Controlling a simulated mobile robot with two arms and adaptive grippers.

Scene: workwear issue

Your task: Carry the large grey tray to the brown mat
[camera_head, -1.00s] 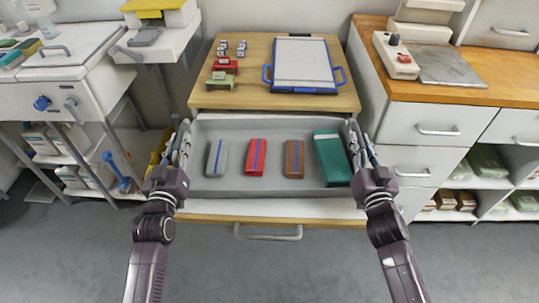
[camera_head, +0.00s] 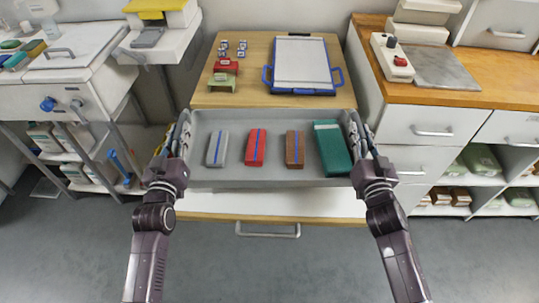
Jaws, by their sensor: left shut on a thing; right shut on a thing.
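The large grey tray (camera_head: 270,177) is held between my two grippers, above the white open drawer (camera_head: 265,205). It holds a grey item (camera_head: 217,149), a red item (camera_head: 256,148) and a brown item (camera_head: 294,149), each with a blue stripe, and a larger green box (camera_head: 332,150). My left gripper (camera_head: 181,137) is shut on the tray's left end. My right gripper (camera_head: 358,135) is shut on its right end. The tray looks level. I see no brown mat in this view.
Behind the tray, a wooden top (camera_head: 260,97) bears a blue-framed board (camera_head: 302,65), small red and green stands (camera_head: 223,72) and several small blocks. A wood-topped counter (camera_head: 450,91) stands at right, a white unit (camera_head: 60,85) at left. The grey floor (camera_head: 270,270) in front is clear.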

